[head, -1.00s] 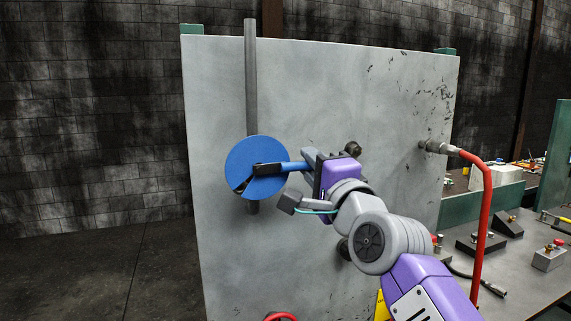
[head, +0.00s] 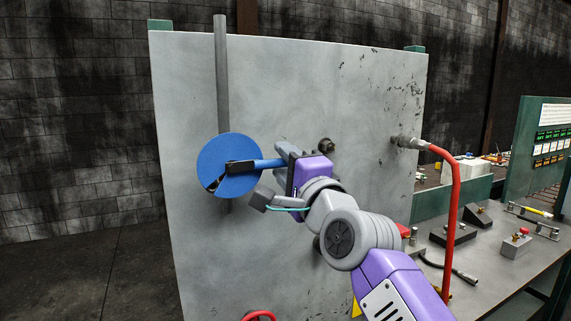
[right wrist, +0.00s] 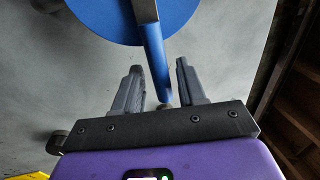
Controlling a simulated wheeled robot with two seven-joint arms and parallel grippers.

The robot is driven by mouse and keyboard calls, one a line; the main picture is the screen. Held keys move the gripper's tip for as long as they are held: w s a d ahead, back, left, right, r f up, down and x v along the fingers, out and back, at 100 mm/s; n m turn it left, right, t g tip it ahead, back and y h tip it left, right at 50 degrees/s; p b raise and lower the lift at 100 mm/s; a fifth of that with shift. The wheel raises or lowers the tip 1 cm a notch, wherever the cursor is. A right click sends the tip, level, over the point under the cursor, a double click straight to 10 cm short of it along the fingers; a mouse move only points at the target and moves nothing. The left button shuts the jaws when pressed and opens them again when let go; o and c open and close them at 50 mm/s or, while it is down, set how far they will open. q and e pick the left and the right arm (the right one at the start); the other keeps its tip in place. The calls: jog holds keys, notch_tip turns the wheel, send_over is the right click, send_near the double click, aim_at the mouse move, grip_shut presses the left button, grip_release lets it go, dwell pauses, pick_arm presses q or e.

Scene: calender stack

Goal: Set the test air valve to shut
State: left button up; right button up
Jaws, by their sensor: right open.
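The valve is a blue disc (head: 226,180) with a dark bracket and a blue lever (head: 269,163), on a vertical grey pipe (head: 222,80) in front of a pale panel. The lever points to the right, about level, in the head view. My right gripper (head: 283,164) is at the lever's outer end. In the right wrist view the open fingers of the right gripper (right wrist: 160,68) stand on either side of the lever (right wrist: 154,62), with gaps on both sides. The lever's tip lies between them. My left gripper is not in view.
The pale panel (head: 300,90) stands close behind the valve. A red hose (head: 455,210) hangs from a fitting at its right. A grey bench (head: 485,255) with small blocks and tools is at the right. Dark floor (head: 60,275) is clear at the left.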

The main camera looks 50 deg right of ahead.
jog(key=v, duration=0.7)
jog(key=shift+s, duration=0.3)
jog(key=shift+a+f, duration=0.1)
